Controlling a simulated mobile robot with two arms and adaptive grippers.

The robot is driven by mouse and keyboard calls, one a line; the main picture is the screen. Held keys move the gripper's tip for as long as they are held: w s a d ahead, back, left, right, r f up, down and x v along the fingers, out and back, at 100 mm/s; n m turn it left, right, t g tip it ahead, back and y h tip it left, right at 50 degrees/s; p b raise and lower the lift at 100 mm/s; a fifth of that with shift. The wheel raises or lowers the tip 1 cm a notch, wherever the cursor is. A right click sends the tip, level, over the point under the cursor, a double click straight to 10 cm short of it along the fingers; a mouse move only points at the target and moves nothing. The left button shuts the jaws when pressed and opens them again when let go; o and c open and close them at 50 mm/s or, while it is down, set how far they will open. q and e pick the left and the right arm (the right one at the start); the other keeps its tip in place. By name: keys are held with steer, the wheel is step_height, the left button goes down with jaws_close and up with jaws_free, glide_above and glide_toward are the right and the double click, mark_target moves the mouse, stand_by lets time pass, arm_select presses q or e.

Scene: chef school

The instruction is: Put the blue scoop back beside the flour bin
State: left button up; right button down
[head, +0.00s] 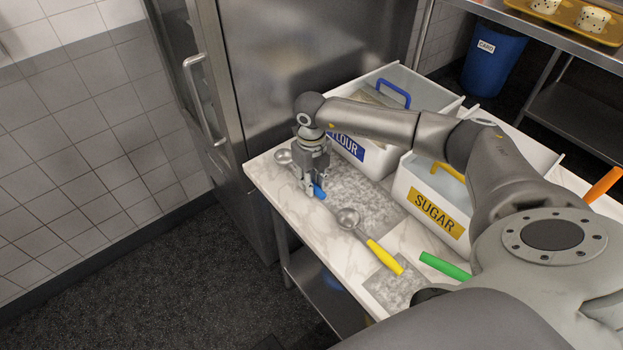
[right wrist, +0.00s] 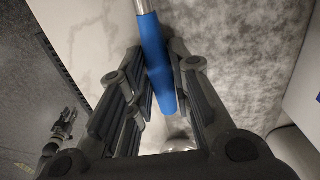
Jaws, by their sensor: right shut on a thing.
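The blue scoop has a metal bowl (head: 283,156) left of my right gripper and a blue handle (head: 319,191). My right gripper (head: 309,188) points down and is shut on the blue handle, which also shows between the fingers in the right wrist view (right wrist: 155,60). Whether the scoop touches the counter is hard to tell. The white flour bin (head: 376,160), labelled FLOUR in blue, stands just right of the gripper; my right arm hides part of it. My left gripper (right wrist: 66,122) seems to show small and dark at the left of the right wrist view; its jaws are unclear.
A yellow-handled scoop (head: 385,257) lies on the marble counter (head: 312,232), its bowl near the blue handle. A green handle (head: 444,267) lies near the SUGAR bin (head: 432,211). Grey patches mark the counter. A steel fridge (head: 300,60) stands behind.

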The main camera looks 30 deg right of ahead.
steer(key=c, duration=1.3)
jaws_free()
steer(key=shift+f, duration=0.1)
step_height(320, 180, up, 12)
steer(key=b, duration=0.3)
